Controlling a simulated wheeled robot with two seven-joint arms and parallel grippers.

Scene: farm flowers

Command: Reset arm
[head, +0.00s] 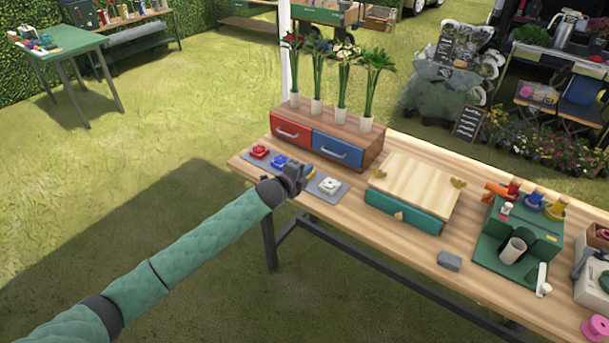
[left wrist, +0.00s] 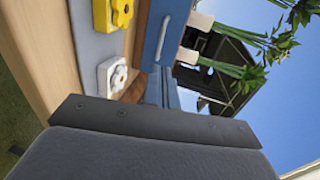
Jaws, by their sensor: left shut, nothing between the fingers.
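My left arm comes in from the left in the head view. Its gripper (head: 300,179) hangs at the front edge of the wooden table, in front of a grey strip with flower-topped blocks. The gripper is shut and holds nothing. It partly hides a yellow block (head: 309,172); the red block (head: 259,152), blue block (head: 279,162) and white block (head: 329,186) show beside it. In the left wrist view, the yellow block (left wrist: 121,14) and white block (left wrist: 112,77) lie on the strip, and the dark gripper body fills the bottom. My right gripper is not in view.
Behind the strip stands a wooden drawer unit with a red drawer (head: 291,133) and a blue drawer (head: 338,150), topped by several flower vases. A teal box with a wooden lid (head: 415,181) and a green organizer (head: 518,240) stand to the right. Grass lies open at left.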

